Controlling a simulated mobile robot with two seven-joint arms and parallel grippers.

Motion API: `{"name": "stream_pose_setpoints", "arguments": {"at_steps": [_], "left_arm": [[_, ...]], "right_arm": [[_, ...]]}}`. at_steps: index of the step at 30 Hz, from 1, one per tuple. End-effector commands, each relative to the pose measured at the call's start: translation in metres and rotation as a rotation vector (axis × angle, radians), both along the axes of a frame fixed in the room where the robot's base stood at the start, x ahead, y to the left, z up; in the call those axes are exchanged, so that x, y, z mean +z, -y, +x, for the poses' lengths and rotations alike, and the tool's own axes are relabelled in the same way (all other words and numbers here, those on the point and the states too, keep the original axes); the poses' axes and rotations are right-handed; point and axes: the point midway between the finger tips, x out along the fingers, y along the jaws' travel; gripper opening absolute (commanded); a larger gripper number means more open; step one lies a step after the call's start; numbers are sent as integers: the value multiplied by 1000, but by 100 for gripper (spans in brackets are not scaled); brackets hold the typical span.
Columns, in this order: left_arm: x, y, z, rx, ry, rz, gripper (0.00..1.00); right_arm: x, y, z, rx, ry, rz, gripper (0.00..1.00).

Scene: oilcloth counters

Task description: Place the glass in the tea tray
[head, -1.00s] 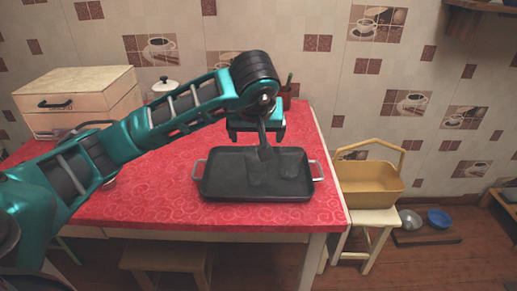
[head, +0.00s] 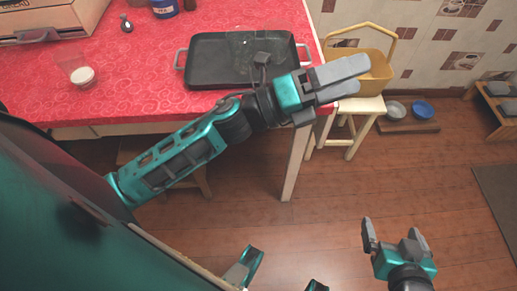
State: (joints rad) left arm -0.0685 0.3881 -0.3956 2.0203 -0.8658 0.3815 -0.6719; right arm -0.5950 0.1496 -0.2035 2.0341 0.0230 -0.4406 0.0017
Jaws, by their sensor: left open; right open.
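The glass (head: 80,73) is a small clear tumbler with a white patch at its bottom. It stands on the red counter, near the front edge at left. The tea tray (head: 212,70) is black and rectangular, with a grey handle at each end. It lies on the counter to the right of the glass, apart from it. My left gripper (head: 363,77) is open and empty. It is to the right of the tray, past the counter's right edge, pointing right. My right gripper (head: 393,236) is open and empty, low at right over the floor, far from both glass and tray.
The red counter (head: 135,65) is clear between glass and tray. A wooden box (head: 45,18), a spoon-like item (head: 126,23) and a blue jar (head: 164,8) stand behind.

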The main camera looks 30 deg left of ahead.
Motion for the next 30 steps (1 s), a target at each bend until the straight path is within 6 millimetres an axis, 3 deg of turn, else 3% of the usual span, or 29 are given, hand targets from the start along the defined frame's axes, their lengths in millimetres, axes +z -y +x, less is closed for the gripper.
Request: {"name": "stream_pose_setpoints", "arguments": {"at_steps": [1,5,9,12,15,19,26,30], "left_arm": [[-22,-19,6,74,-235,-183,89],[-99,-68,5,267,-803,-650,89],[-186,-96,-33,460,-1279,-1070,89],[-226,-102,-64,561,-1495,-1272,89],[-246,-102,-84,619,-1611,-1384,89],[-253,-102,-91,641,-1652,-1426,89],[-250,-102,-91,640,-1648,-1422,89],[-232,-108,-94,654,-1637,-1420,89]], "right_arm": [[0,0,0,-1,0,1,100],[0,-1,0,-2,0,3,100],[0,-1,0,-3,0,5,100],[0,-1,-1,-3,-1,5,100],[-1,-1,-2,-3,-5,4,100],[-2,0,-4,-4,-9,4,100],[0,0,-5,-5,-11,3,100],[25,4,-4,-8,0,-4,100]]}}
